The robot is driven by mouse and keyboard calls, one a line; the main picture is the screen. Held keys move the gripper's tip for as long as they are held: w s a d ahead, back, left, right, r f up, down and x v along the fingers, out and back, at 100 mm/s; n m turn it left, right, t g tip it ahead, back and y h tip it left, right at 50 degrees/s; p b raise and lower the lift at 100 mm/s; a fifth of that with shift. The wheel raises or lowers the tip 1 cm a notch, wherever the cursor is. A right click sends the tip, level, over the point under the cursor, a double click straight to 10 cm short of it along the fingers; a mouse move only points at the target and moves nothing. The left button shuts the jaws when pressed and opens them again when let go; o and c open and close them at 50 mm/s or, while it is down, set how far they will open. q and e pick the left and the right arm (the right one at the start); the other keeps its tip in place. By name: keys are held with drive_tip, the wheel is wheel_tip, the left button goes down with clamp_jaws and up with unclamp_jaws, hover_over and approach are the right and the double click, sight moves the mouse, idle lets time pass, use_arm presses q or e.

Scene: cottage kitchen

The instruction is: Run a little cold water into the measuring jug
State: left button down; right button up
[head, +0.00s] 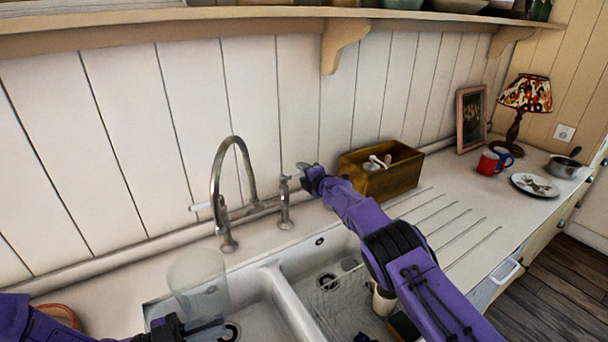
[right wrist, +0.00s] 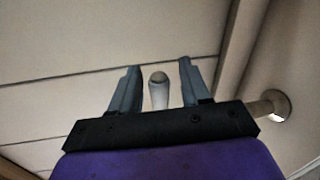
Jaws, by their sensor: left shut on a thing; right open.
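The clear measuring jug (head: 199,280) is over the left sink basin, roughly upright, below and slightly left of the arched tap (head: 247,165) in the head view. My left gripper (head: 203,327) is shut on it low down; the grip is partly cut off by the frame edge. No stream of water shows. The tap's right handle (head: 284,184) stands beside my right gripper (head: 300,174). The right wrist view shows this gripper (right wrist: 158,82) open, with a pale rounded handle end (right wrist: 159,92) between its fingers, apart from both. The tap's left handle (head: 200,206) has a white lever.
A wooden box (head: 405,172) stands close behind my right forearm. The right basin (head: 300,262) holds a wire rack and a few items, partly hidden by my arm. A red mug (head: 487,164), plate (head: 535,185) and lamp (head: 524,95) are further right. A shelf (head: 250,20) runs above.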

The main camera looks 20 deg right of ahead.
drive_tip(key=shift+a+r, duration=0.1)
clamp_jaws()
drive_tip(key=shift+s, duration=0.1)
drive_tip(key=shift+s+m+h, duration=0.3)
drive_tip(key=shift+m+h, duration=0.3)
drive_tip(key=s+m+h, duration=0.1)
drive_tip(key=h, duration=0.1)
drive_tip(key=s+m+h, duration=0.1)
drive_tip(key=m+h, duration=0.1)
drive_tip(key=shift+s+a+f+h, duration=0.1)
drive_tip(key=shift+s+f+h, duration=0.1)
drive_tip(key=shift+h, duration=0.2)
